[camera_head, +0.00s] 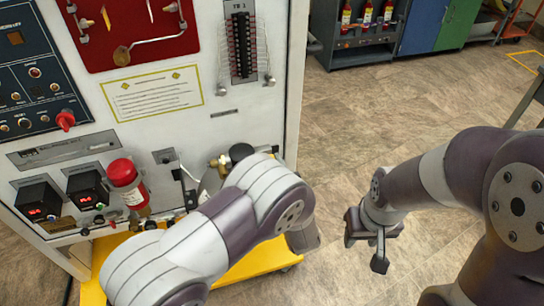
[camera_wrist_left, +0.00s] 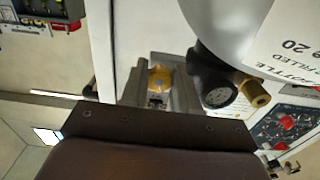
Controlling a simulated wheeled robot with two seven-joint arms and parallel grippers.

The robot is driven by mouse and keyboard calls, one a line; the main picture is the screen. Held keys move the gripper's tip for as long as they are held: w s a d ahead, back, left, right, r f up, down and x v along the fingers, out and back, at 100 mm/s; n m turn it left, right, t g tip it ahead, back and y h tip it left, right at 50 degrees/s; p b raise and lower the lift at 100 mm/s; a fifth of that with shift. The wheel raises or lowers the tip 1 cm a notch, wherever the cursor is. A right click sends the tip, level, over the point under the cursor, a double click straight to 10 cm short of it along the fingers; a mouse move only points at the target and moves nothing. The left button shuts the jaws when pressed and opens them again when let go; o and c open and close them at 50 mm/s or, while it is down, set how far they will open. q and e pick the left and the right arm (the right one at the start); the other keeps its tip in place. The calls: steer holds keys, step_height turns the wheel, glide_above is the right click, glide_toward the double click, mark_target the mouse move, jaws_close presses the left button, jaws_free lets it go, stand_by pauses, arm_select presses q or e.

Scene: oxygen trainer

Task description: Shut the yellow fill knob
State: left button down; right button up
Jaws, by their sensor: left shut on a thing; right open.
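The yellow fill knob (camera_wrist_left: 160,78) is round and shows in the left wrist view between the two fingers of my left gripper (camera_wrist_left: 160,92). The fingers stand on either side of it and are shut on it. The pale panel lies behind it. In the head view my left arm covers the left gripper's fingers, and I cannot make out the knob for sure there. My right gripper (camera_head: 368,246) is open and empty, out over the floor right of the cabinet.
A pale bottle (camera_wrist_left: 225,25) with a label, a dark gauge (camera_wrist_left: 218,95) and a brass fitting (camera_wrist_left: 256,94) sit close right of the left gripper. The cabinet (camera_head: 215,90) carries a red cylinder (camera_head: 125,180). A yellow base (camera_head: 250,262) juts out below.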

arm_select(q)
steer(key=shift+m+p, duration=0.85)
steer(key=shift+m, duration=0.45)
steer(key=c, duration=1.1)
jaws_free()
